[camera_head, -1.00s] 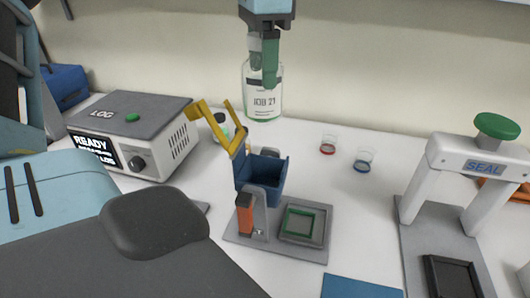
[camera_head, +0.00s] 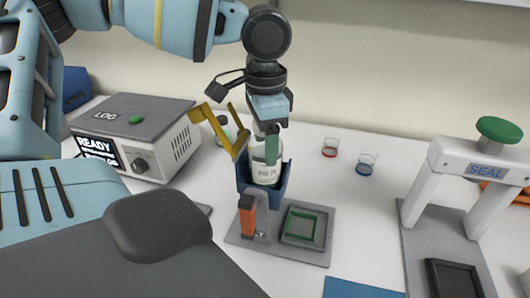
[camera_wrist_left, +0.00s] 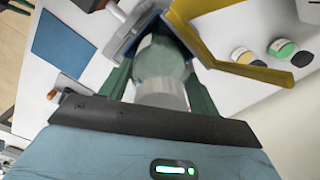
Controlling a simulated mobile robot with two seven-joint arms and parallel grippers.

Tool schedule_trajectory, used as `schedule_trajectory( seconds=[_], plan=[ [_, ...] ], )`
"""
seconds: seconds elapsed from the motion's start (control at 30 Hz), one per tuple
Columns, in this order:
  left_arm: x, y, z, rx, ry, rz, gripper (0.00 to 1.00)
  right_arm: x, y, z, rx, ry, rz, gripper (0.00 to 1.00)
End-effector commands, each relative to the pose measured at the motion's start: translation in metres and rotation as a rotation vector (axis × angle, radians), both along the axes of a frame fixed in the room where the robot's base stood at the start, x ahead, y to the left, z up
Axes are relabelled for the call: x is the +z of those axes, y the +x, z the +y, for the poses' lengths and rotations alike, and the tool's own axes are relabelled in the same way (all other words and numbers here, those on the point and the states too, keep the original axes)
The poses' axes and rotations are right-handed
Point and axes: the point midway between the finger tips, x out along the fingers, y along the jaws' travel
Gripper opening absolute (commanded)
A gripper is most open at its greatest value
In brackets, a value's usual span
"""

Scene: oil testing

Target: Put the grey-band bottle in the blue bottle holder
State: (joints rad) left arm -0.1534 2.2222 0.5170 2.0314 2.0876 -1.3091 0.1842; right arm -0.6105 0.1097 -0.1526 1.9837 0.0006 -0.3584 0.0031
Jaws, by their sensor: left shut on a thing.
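The bottle (camera_head: 266,172), clear with a white label, stands upright inside the blue bottle holder (camera_head: 276,196) in the head view. My left gripper (camera_head: 268,148) points down over it, and its green fingers are shut on the bottle's neck. The left wrist view shows the bottle (camera_wrist_left: 160,62) between the two fingers, with a grey band (camera_wrist_left: 162,95) near the gripper. The holder's blue walls (camera_wrist_left: 187,33) surround it there. The holder's yellow clamp arm (camera_head: 222,128) is swung up to the left. The bottle's base is hidden by the holder. My right gripper is not in view.
A grey LOG box (camera_head: 135,135) stands left. Two small beakers, red-bottomed (camera_head: 330,148) and blue-bottomed (camera_head: 365,163), stand right of the holder. A SEAL press (camera_head: 475,170) is at far right. A blue mat (camera_head: 360,288) lies in front. Small jars (camera_wrist_left: 281,48) sit beside the yellow arm.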

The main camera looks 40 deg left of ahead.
Motion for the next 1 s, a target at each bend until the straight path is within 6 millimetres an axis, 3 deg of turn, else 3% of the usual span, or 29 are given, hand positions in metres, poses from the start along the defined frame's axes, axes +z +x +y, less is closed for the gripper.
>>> schedule_trajectory(
  seconds=[0.17,0.4,0.8,0.83,1.0],
  plan=[
    [-0.007,0.000,0.000,0.000,0.000,0.001,0.25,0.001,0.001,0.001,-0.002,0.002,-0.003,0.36],
    [-0.036,0.000,0.000,-0.001,0.000,0.001,0.25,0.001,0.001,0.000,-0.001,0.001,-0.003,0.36],
    [-0.041,0.000,0.000,0.000,0.000,-0.001,0.25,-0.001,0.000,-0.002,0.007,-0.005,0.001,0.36],
    [-0.041,0.000,0.000,0.000,0.000,0.000,0.66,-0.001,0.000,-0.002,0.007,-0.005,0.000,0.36],
    [-0.041,0.000,0.000,0.000,0.000,0.000,0.84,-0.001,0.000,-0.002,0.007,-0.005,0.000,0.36]
  ],
)
